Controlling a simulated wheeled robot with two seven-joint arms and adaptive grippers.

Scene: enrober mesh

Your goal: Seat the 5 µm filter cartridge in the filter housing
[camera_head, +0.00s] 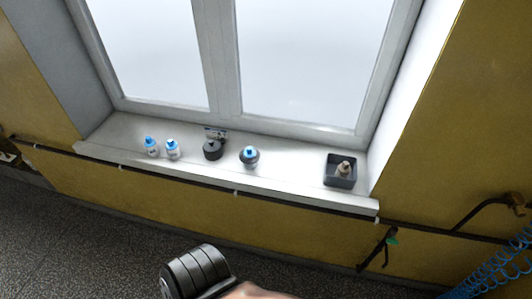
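Two small white-and-clear pieces with blue tops stand upright side by side on the white window sill: the left one (151,146) and the right one (172,149). Their markings are too small to read, so I cannot tell which, if either, is the 5 µm cartridge. To their right sits a dark round piece (212,150), perhaps the filter housing or its cap. Further right is a dark round holder (249,159) with a blue-topped piece (249,151) upright in or on it. Neither of my grippers shows.
A dark square tray (330,179) at the sill's right end holds a small beige piece (344,169). A small card (215,133) stands behind the dark round piece. A dark rail (250,194) and a green-handled valve (391,238) are below the sill. A blue coiled hose (505,268) hangs lower right.

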